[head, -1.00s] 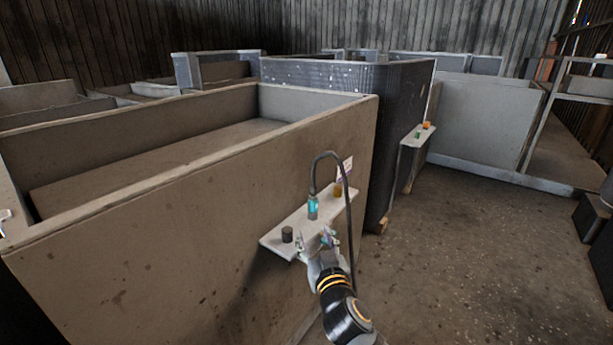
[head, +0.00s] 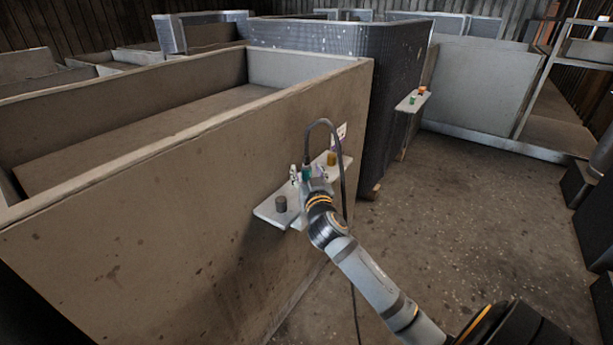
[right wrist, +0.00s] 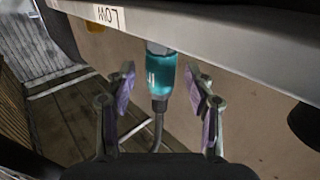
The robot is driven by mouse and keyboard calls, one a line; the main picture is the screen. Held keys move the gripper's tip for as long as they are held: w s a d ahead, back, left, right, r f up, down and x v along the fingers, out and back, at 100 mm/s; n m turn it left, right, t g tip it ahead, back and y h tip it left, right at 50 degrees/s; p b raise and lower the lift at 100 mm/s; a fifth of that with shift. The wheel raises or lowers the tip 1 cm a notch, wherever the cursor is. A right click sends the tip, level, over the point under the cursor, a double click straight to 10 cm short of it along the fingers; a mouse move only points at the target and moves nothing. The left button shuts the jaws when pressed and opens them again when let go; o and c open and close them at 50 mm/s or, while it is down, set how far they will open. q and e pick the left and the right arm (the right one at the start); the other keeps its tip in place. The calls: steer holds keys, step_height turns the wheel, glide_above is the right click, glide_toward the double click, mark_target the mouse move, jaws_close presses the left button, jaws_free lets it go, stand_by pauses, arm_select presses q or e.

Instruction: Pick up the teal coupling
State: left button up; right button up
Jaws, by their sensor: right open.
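The teal coupling (head: 306,173) stands upright on a small grey shelf (head: 268,211) on the side of the large tan bin, with a dark cable (head: 343,190) arching from its top. In the right wrist view, which is upside down, the teal coupling (right wrist: 161,76) shows between the fingers, with clear gaps on both sides. My right gripper (head: 307,179) is at the coupling in the head view and partly hides it. In the wrist view the gripper (right wrist: 160,88) is open and empty. My left gripper is not in view.
A white card (head: 341,132) is behind. The tan bin wall (head: 180,220) borders the shelf. Open floor (head: 450,210) lies to the right.

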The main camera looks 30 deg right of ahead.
steer(key=shift+w+d, duration=0.15)
steer(key=shift+w, duration=0.3)
jaws_close()
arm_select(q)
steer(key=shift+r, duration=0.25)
arm_select(e)
steer(key=shift+r, duration=0.2)
step_height(320, 180, up, 9)
steer(key=p, duration=0.3)
steer(key=shift+r, duration=0.15)
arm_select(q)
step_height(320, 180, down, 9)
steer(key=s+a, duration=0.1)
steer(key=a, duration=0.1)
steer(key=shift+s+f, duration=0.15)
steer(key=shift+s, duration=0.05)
arm_select(e)
steer(key=shift+r, duration=0.2)
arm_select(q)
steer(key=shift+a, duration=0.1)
